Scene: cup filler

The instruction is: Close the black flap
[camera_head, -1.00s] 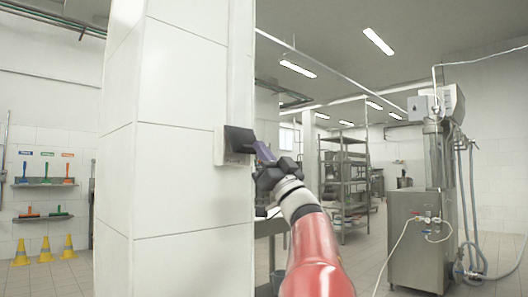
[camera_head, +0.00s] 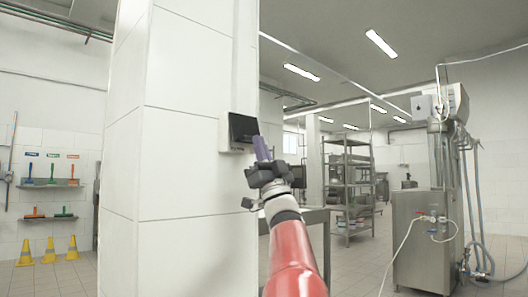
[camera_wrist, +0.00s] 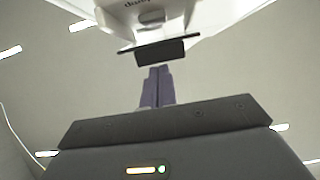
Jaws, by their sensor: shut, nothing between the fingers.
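The black flap (camera_head: 242,128) is on a small white wall box (camera_head: 225,134) mounted on the white tiled pillar. In the head view the flap shows as a dark panel standing out from the box. In the wrist view the flap (camera_wrist: 160,52) appears nearly edge-on, below the white box (camera_wrist: 135,12), whose underside shows fittings and upside-down lettering. My gripper (camera_head: 261,143) has its purple fingers shut and empty, pointing up just right of and below the flap. In the wrist view the fingertips (camera_wrist: 159,70) lie just below the flap; I cannot tell whether they touch.
The pillar (camera_head: 185,150) fills the space left of my arm. A table (camera_head: 316,215) stands behind my arm, with a metal shelf rack (camera_head: 348,185) farther back. A steel machine (camera_head: 425,235) with hoses stands at the right. Floor between rack and machine looks clear.

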